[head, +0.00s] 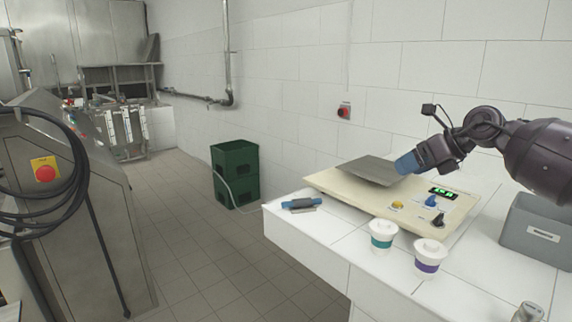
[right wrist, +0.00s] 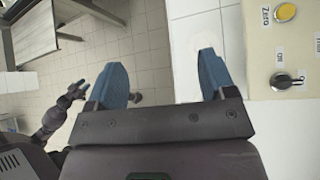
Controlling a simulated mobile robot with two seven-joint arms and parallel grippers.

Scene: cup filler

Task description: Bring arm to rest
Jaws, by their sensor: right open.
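A lidded cup with a teal band (head: 381,236) and one with a purple band (head: 429,258) stand upright before the device.
A blue-handled tool (head: 301,204) lies near the white counter's left end. A grey bin (head: 537,235) stands at the right. Green crates (head: 235,175) stand on the floor by the wall. A steel machine (head: 80,180) fills the left; floor between is clear.

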